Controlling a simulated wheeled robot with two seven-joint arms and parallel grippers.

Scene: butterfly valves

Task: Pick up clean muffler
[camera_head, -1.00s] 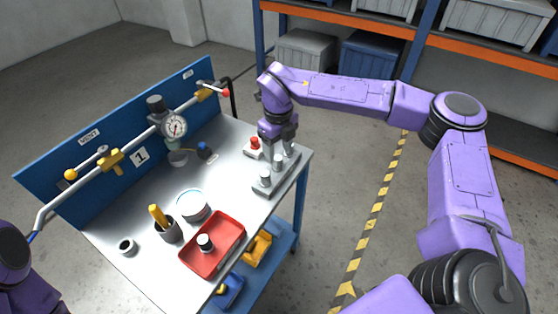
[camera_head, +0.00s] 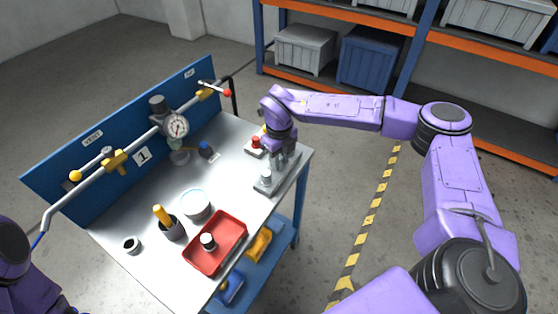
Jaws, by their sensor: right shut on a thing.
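A grey rack (camera_head: 264,188) stands at the right edge of the metal workbench. A short grey cylindrical muffler (camera_head: 266,177) stands upright at its near end. My right gripper (camera_head: 283,160) is lowered over the rack's far part, pointing down, and is shut on a muffler there. Its fingers hide most of that muffler, and I cannot tell whether it is still seated in the rack. A dark cylinder with a pale top (camera_head: 208,241) stands in the red tray (camera_head: 229,250). Part of my left arm shows at the lower left; its gripper is out of view.
A red-topped part (camera_head: 255,142) stands close behind the rack. A pressure gauge (camera_head: 178,125) sits on the pipe along the blue panel (camera_head: 97,150). A white round container (camera_head: 196,206) and a dark cup with a yellow-handled item (camera_head: 171,228) stand on the bench.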

